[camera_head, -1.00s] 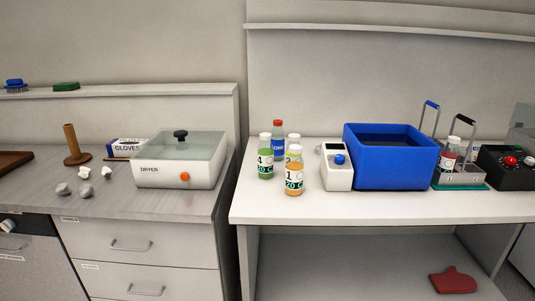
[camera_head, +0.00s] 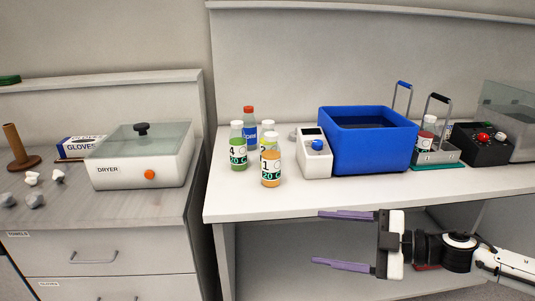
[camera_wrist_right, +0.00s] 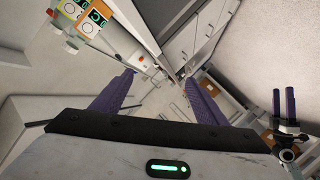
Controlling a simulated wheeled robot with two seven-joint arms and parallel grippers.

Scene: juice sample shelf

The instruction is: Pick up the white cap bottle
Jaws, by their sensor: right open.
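Several bottles stand on the white bench. A green bottle (camera_head: 237,153) has a white cap, and an orange bottle (camera_head: 270,170) in front has a pale cap. Another white-capped bottle (camera_head: 267,127) is mostly hidden behind the orange one. A red-capped bottle (camera_head: 249,125) stands at the back. My right gripper (camera_head: 317,238) is open and empty, below and right of the bottles, in front of the bench edge. It shows in the right wrist view (camera_wrist_right: 159,78), with bottles at the upper left. A purple-fingered gripper (camera_wrist_right: 284,112), apparently my left, shows at the right there.
A white device with a blue knob (camera_head: 314,155) stands right of the bottles, beside a blue bin (camera_head: 366,148). A rack with a bottle (camera_head: 436,155) and a black box (camera_head: 480,145) are farther right. The dryer (camera_head: 140,165) is on the left counter. The bench's front strip is clear.

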